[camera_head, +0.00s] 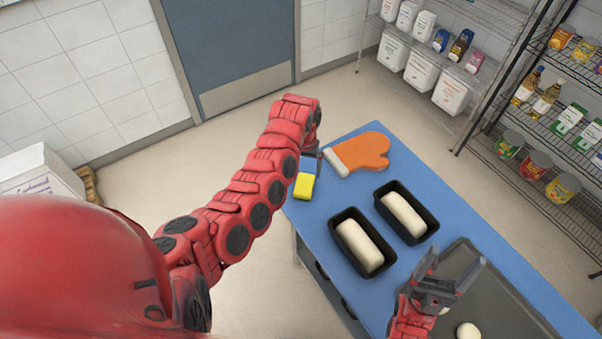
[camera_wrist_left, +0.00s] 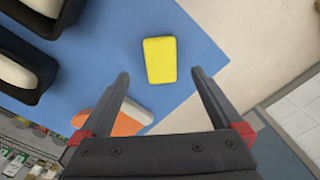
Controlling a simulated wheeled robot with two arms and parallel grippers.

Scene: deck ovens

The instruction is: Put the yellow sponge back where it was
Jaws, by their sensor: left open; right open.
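The yellow sponge (camera_head: 304,186) lies at the left end of the blue table top (camera_head: 325,222), close to its edge. In the left wrist view the sponge (camera_wrist_left: 160,60) lies flat on the blue surface, ahead of the fingertips and between their lines. My left gripper (camera_wrist_left: 160,82) is open and empty, and does not touch the sponge. In the head view my left gripper (camera_head: 312,152) is partly hidden by its own wrist, just behind the sponge. My right gripper (camera_head: 456,270) is open and empty above the table near the dark tray.
An orange oven mitt (camera_head: 368,150) lies right of the sponge. Two black loaf pans (camera_head: 378,268) (camera_head: 420,240) hold pale dough. A dark tray (camera_head: 510,305) with a dough ball (camera_head: 468,331) is at front right. Wire shelves (camera_head: 545,125) with groceries stand behind.

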